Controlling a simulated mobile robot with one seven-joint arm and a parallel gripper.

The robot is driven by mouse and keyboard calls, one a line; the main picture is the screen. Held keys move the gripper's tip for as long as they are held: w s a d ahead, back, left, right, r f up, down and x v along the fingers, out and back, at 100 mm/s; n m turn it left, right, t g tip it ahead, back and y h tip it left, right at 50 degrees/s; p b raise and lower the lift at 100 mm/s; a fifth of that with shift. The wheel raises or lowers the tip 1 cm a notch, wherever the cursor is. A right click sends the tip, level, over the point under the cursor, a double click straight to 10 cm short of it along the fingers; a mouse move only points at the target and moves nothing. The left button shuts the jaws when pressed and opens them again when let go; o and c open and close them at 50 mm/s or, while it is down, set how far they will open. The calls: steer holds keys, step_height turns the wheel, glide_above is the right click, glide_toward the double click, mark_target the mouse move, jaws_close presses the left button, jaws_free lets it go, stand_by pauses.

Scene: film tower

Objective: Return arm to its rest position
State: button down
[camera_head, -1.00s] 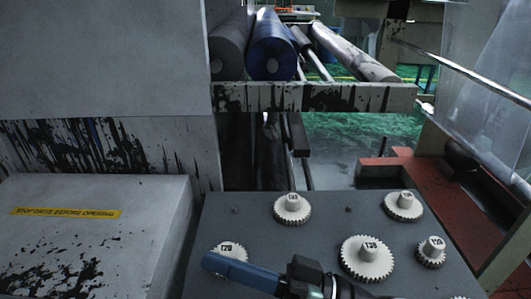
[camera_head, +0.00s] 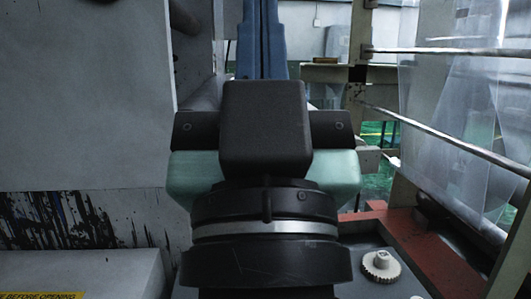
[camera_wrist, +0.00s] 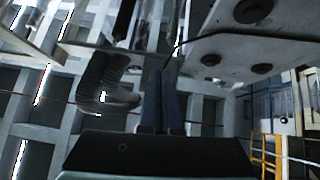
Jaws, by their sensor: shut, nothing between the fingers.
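My gripper (camera_head: 263,20) stands in the middle of the head view, raised, with its long blue fingers pointing up and away. The fingers lie side by side, shut, with nothing held. The wrist view also shows the shut blue fingers (camera_wrist: 160,85), with open space around them and the ceiling structure behind. My arm's dark wrist hides much of the table and the rollers behind it.
A white gear (camera_head: 381,266) lies on the dark grey table (camera_head: 397,289) at lower right. A red frame (camera_head: 420,250) borders it. Clear film (camera_head: 440,110) and metal rods (camera_head: 445,52) hang at right. A grey cabinet wall (camera_head: 80,90) stands close at left.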

step_height(320, 180, up, 26)
steer(key=s+h+p, duration=0.1)
steer(key=p, duration=2.3)
steer(key=shift+f+t+p, duration=0.2)
steer(key=shift+t+p, duration=0.1)
steer(key=shift+p, duration=0.05)
steer(key=shift+s+d, duration=0.1)
